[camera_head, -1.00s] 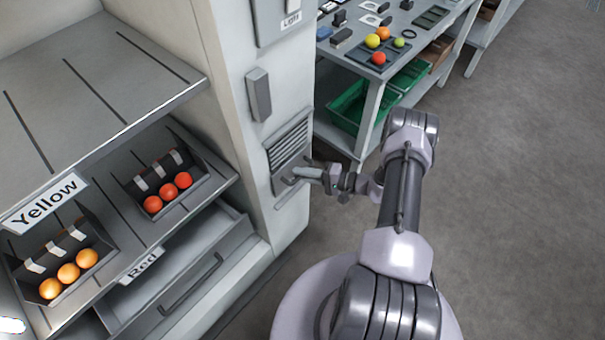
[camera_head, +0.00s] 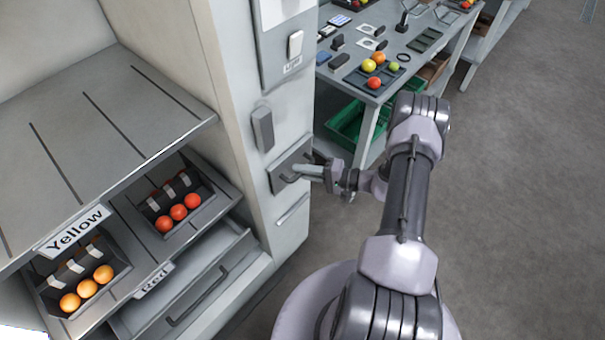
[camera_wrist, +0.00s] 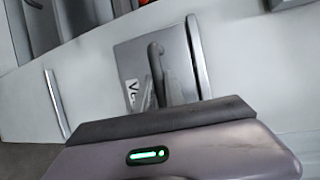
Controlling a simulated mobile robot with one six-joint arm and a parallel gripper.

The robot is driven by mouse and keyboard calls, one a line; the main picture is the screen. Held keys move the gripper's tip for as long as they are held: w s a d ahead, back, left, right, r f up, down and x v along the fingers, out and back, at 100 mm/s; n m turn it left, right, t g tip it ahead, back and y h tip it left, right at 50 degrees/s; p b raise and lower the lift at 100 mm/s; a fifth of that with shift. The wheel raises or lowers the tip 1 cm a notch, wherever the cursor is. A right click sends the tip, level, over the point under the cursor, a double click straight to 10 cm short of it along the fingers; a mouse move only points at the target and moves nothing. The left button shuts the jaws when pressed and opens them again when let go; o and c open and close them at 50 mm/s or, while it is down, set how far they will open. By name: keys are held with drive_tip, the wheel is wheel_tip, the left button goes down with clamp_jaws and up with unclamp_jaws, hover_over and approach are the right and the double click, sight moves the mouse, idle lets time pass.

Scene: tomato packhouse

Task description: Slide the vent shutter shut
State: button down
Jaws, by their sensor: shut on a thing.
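The vent shutter (camera_head: 280,183) is a grey plate on the side of the white cabinet, and its bar handle (camera_head: 290,179) sticks out from it. My gripper (camera_head: 299,173) is shut on the handle, reaching in from the right. No vent slats show now; the plate stands where they were. In the wrist view the shutter (camera_wrist: 133,62) carries a partly hidden label starting with "V". Its dark hooked handle (camera_wrist: 154,56) runs down between my fingertips (camera_wrist: 165,92). My fingers hide part of the plate.
A narrow rail (camera_head: 292,210) lies below the shutter. A dark box (camera_head: 262,129) and a light switch panel (camera_head: 290,45) are above. A table (camera_head: 380,95) with tomatoes and green crates stands behind my arm. Shelves with tomatoes are at left; open floor lies right.

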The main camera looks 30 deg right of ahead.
drive_tip(key=shift+w+d+r, duration=0.15)
drive_tip(key=shift+r, duration=0.15)
drive_tip(key=c, duration=1.8)
unclamp_jaws()
drive_tip(key=o, duration=0.4)
drive_tip(key=shift+r, duration=0.1)
drive_tip(key=p+v, duration=0.2)
drive_tip(key=v, duration=1.5)
drive_tip(key=shift+s, duration=0.3)
